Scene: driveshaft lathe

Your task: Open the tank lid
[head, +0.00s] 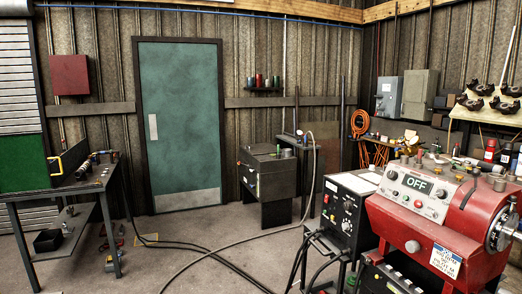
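A dark grey box-shaped tank (262,187) stands against the back wall, right of the green door. It is the only thing in view that looks like a tank. Its flat dark top (265,162) looks like a lid lying shut, but it is too small to be sure. A small yellowish mark shows on its left side. Neither of my grippers is in the head view.
A red lathe (437,215) marked OFF and a black control box (343,211) fill the right foreground. A dark workbench (62,190) stands at the left. A hose (240,241) and black cables (185,246) cross the otherwise open floor before the tank.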

